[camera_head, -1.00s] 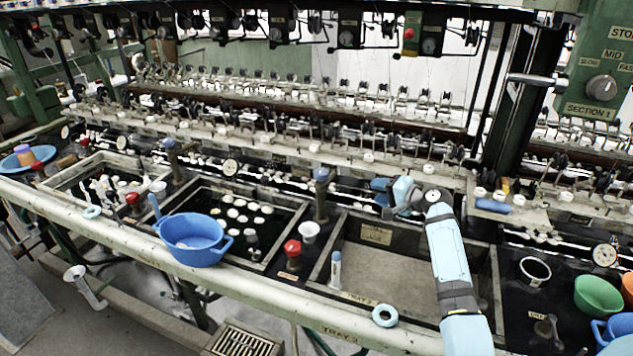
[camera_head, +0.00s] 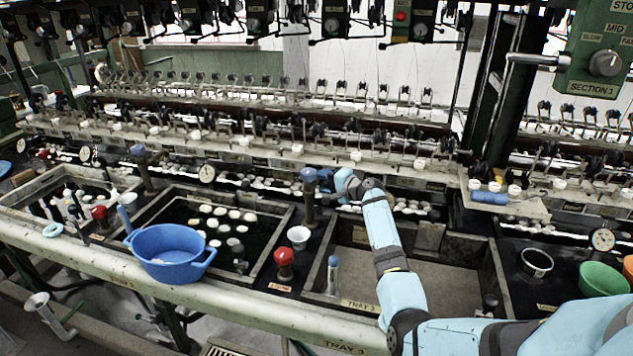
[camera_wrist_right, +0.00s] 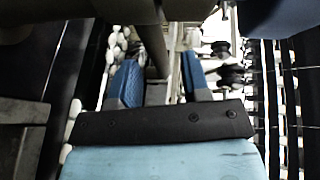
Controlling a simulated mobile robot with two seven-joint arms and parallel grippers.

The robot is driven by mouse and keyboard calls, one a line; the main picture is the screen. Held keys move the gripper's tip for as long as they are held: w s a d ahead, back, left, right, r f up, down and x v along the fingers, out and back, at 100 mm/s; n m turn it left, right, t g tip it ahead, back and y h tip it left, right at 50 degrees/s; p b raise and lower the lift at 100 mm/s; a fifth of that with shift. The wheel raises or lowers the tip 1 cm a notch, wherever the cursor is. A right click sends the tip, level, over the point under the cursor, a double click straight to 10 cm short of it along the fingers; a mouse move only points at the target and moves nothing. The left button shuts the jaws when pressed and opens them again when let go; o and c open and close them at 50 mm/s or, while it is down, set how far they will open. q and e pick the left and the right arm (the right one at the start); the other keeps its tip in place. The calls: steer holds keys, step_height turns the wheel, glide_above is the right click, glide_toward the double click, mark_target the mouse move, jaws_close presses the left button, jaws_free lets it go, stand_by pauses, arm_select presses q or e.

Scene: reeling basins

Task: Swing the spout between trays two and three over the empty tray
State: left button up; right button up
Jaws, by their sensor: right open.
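The spout between trays two and three is an upright post with a blue top (camera_head: 309,174). It stands at the back, beside the back left corner of the empty tray (camera_head: 352,262), labelled tray 3. Tray two (camera_head: 262,252), to its left, holds dark water and white cocoons. My right gripper (camera_head: 328,184) is at the blue top, from the right. In the right wrist view its two blue fingers (camera_wrist_right: 158,84) are apart, with a grey bar (camera_wrist_right: 154,45) between them. I cannot tell whether they touch it. My left gripper is not in view.
A blue basin (camera_head: 170,254) sits on the front rail. Reeling machinery runs along the back.

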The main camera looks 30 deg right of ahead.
steer(key=shift+x, duration=1.55)
jaws_close()
